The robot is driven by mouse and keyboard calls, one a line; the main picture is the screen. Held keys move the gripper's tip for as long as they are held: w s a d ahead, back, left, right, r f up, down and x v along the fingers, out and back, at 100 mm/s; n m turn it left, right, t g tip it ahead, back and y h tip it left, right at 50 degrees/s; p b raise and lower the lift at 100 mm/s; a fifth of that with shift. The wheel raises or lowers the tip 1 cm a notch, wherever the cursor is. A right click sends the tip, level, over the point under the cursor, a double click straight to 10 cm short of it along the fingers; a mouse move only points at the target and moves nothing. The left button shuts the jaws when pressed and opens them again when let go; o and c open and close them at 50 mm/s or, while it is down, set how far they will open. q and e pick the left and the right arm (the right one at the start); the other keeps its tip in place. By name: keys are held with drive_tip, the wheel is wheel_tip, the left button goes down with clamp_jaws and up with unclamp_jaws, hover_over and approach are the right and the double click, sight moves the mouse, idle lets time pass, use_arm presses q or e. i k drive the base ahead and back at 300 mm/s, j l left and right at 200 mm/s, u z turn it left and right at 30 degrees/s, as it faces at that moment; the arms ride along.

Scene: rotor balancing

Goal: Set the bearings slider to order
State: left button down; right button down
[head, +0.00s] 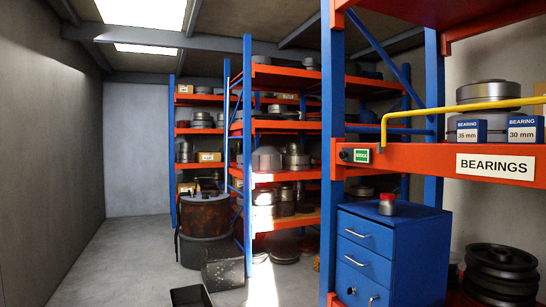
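The bearings slider (361,155) is on the front of the orange shelf beam (430,160) at the right, near its left end. It shows a small green window with white lettering too small to read surely. A dark round knob (344,154) sits just left of the window. The white BEARINGS sign (495,166) is on the same beam, further right. Neither of my grippers is in view, and nothing touches the slider.
A blue drawer cabinet (363,262) with a red-capped jar (387,204) stands below. A black open tray (190,296) lies at the bottom edge. The aisle floor (125,255) at left is clear.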

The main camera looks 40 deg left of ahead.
sight(346, 155)
drive_tip(key=u, duration=0.85)
drive_tip(key=i+z, duration=0.1)
drive_tip(key=z, duration=0.45)
drive_tip(key=i+j+z, duration=0.35)
drive_tip(key=j, duration=0.2)
drive_tip(key=i+j+z, duration=0.2)
drive_tip(key=j, duration=0.15)
drive_tip(key=i+j+z, duration=0.2)
drive_tip(key=j+z, duration=0.2)
drive_tip(key=j, duration=0.25)
drive_tip(key=i+j, duration=0.15)
drive_tip(key=j, duration=0.25)
drive_tip(key=i+j, duration=0.1)
drive_tip(key=j, duration=0.35)
drive_tip(key=i+j, duration=0.15)
drive_tip(key=j, duration=0.25)
drive_tip(key=i+j, duration=0.15)
drive_tip(key=j, duration=0.25)
drive_tip(key=i+j, duration=0.1)
drive_tip(key=j, duration=0.35)
drive_tip(key=i+z, duration=0.05)
